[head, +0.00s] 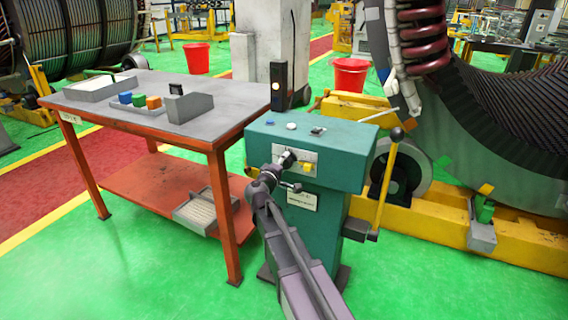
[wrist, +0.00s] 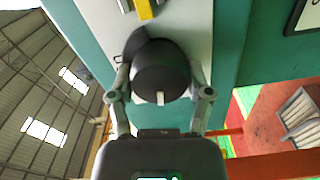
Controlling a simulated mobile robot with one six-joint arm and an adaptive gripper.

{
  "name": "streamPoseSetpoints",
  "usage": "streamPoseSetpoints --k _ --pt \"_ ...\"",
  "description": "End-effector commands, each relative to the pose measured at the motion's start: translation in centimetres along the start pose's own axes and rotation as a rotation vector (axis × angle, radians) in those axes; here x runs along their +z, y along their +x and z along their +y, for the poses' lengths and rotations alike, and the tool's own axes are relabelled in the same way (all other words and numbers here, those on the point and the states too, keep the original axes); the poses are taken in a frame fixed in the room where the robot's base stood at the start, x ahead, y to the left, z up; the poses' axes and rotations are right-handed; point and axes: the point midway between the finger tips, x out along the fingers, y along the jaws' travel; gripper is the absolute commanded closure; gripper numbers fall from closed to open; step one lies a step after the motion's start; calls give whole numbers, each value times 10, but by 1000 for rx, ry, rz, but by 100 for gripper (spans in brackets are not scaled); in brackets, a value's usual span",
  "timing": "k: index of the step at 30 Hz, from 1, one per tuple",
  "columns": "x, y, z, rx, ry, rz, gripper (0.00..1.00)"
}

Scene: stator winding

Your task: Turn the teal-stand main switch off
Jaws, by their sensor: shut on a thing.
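The teal stand (head: 335,150) stands in the middle of the head view, with a light grey plate on its sloping front. On this plate is the black round switch knob (head: 287,158), left of a yellow part (head: 308,167). In the wrist view the dark knob (wrist: 160,65) fills the space between my fingers, its short white mark at the lower edge. My gripper (head: 279,172) is at the front of the stand, shut on the knob; its fingers (wrist: 161,84) lie on both sides of it. The knob's rear is hidden in the wrist view.
A lever (head: 385,180) with a black ball rises at the stand's right. An orange-legged table (head: 190,90) with trays and coloured blocks stands at left. A dark post (head: 279,85) with a lit lamp rises behind the stand. Green floor (head: 130,275) is free at front left.

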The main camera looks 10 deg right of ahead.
Motion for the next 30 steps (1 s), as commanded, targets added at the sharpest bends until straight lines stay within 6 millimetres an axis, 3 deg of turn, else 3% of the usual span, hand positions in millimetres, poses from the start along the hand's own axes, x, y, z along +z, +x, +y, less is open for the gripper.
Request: streamPoseSetpoints --k 10,25,26,29,30 --pt "-1 2 0 2 -172 -1 82" --pt "-1 2 0 3 -199 0 82" --pt "-1 2 0 3 -199 0 32" --pt "-1 2 0 2 -198 0 2" --pt "-1 1 0 2 -198 0 0"
